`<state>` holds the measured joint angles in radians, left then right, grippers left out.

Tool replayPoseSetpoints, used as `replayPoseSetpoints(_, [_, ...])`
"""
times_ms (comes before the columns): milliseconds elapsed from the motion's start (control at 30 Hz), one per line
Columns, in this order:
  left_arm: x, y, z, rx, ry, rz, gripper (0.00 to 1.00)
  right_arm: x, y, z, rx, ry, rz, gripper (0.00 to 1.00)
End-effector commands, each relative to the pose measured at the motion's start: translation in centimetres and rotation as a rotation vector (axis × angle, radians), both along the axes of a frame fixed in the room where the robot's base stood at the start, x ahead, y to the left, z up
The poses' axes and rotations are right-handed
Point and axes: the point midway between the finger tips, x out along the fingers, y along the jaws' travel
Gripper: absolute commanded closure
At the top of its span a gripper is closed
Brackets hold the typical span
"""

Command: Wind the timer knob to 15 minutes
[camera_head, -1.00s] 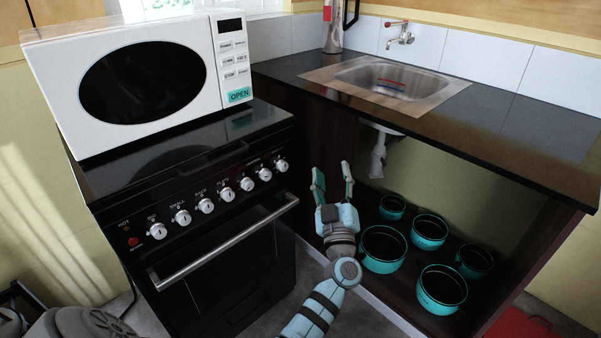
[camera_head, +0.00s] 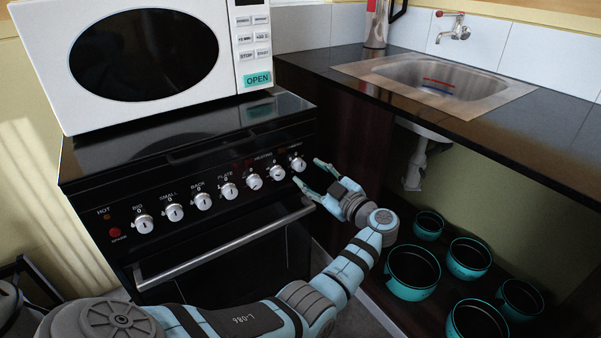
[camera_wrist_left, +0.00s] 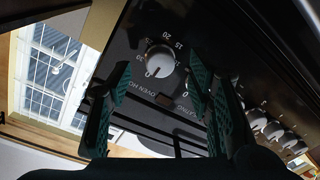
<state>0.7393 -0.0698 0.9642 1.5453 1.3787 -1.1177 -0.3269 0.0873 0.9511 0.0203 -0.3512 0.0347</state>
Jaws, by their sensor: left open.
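The timer knob (camera_head: 298,164) is the rightmost white knob on the black stove's front panel. In the left wrist view it is a pale round knob (camera_wrist_left: 160,61) ringed by white numbers, with 15 and 20 above it. Its grip bar slants toward the lower left, near a 0. My left gripper (camera_head: 308,172) is just in front of the knob, with its teal fingers apart. In the left wrist view the open fingers (camera_wrist_left: 158,85) stand on either side of the knob; I cannot tell whether they touch it. My right gripper is out of view.
Several more knobs (camera_head: 229,190) run left along the panel, above the oven handle (camera_head: 225,245). A white microwave (camera_head: 240,60) stands on the stove. Right are a sink counter (camera_head: 500,125) and several teal pots (camera_head: 413,272) below it.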

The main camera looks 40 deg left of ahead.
Motion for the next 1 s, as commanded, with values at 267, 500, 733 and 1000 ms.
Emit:
replayPoseSetpoints(267, [0.7, 2.4, -0.1, -0.001, -0.001, -0.012, 0.53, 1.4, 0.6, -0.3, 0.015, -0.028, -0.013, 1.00])
replayPoseSetpoints(500, [0.7, 2.4, 0.0, 0.000, 0.000, -0.011, 0.63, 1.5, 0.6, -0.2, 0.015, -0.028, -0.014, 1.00])
replayPoseSetpoints(733, [0.7, 2.5, 0.0, 0.000, 0.000, -0.009, 0.99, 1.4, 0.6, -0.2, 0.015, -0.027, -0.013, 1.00])
replayPoseSetpoints(1000, [0.6, 2.5, 0.0, -0.005, -0.018, -0.009, 1.00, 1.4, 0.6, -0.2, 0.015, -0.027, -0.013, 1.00])
